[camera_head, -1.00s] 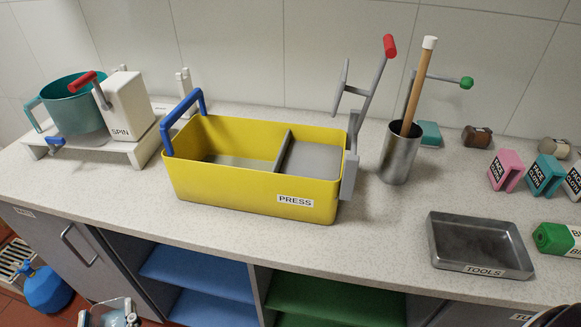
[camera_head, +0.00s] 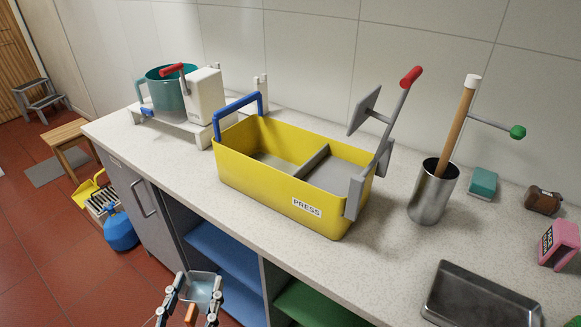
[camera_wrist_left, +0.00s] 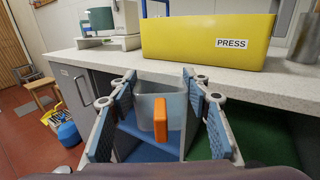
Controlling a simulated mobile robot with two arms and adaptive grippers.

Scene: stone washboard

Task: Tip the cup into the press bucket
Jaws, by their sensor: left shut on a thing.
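The cup (camera_head: 203,286) is translucent pale grey-blue with an orange handle, low at the bottom of the head view. It also shows upright between the fingers in the left wrist view (camera_wrist_left: 172,95). My left gripper (camera_head: 197,296) is shut on the cup, in front of the counter and below its top. The cup's contents are unclear. The yellow press bucket (camera_head: 262,186), labelled PRESS, stands on the counter beyond the cup, apart from it. It has an inner divider, a blue handle and a raised red-tipped lever (camera_head: 398,110). My right gripper is not in view.
Left of the bucket stands a teal spin tub (camera_head: 168,92) with a white housing. Right of it are a metal canister (camera_head: 432,195) holding a wooden rod, and a grey tray (camera_head: 478,298). The counter's front edge (camera_head: 190,185) lies between cup and bucket.

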